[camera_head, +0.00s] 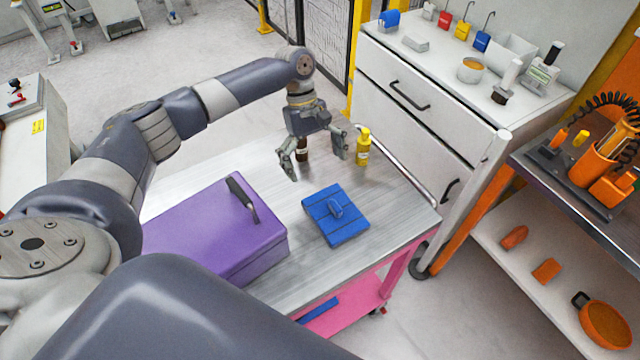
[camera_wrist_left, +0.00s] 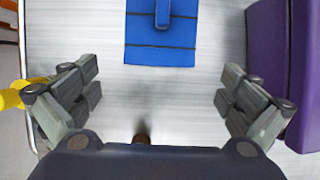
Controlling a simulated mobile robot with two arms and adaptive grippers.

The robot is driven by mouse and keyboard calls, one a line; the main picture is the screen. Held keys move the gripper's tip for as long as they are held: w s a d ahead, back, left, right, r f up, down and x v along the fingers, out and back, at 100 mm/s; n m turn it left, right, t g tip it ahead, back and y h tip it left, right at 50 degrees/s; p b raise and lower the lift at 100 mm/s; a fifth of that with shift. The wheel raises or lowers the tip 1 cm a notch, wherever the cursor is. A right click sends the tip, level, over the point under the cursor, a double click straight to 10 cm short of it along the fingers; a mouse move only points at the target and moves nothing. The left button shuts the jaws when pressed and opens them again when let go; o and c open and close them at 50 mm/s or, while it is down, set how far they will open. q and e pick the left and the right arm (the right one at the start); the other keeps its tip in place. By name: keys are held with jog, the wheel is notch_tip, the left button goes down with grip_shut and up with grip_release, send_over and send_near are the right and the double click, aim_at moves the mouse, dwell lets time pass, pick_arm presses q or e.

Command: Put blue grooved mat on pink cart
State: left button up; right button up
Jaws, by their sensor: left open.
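The blue grooved mat (camera_head: 326,226) lies flat on the metal top of the pink cart (camera_head: 290,185), near its right end. It has dark grooves and a raised blue handle-like piece in its middle. It also shows in the left wrist view (camera_wrist_left: 160,48), at the top centre, apart from the fingers. My left gripper (camera_head: 316,165) is open and empty above the cart top, beyond the mat. In the left wrist view its fingers (camera_wrist_left: 160,95) are spread wide with bare metal between them. My right gripper is not in view.
A purple box (camera_head: 215,230) with a dark handle stands left of the mat. A yellow bottle (camera_head: 363,148) and a small dark bottle (camera_head: 301,150) stand near the gripper. A white drawer cabinet (camera_head: 430,95) stands behind the cart, an orange-framed bench (camera_head: 560,215) to the right.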

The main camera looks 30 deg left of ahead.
pick_arm(q)
jog(key=v, duration=0.4)
jog(key=shift+a+r+b, duration=0.15)
jog(key=shift+r+b, duration=0.25)
jog(key=shift+f, duration=0.15)
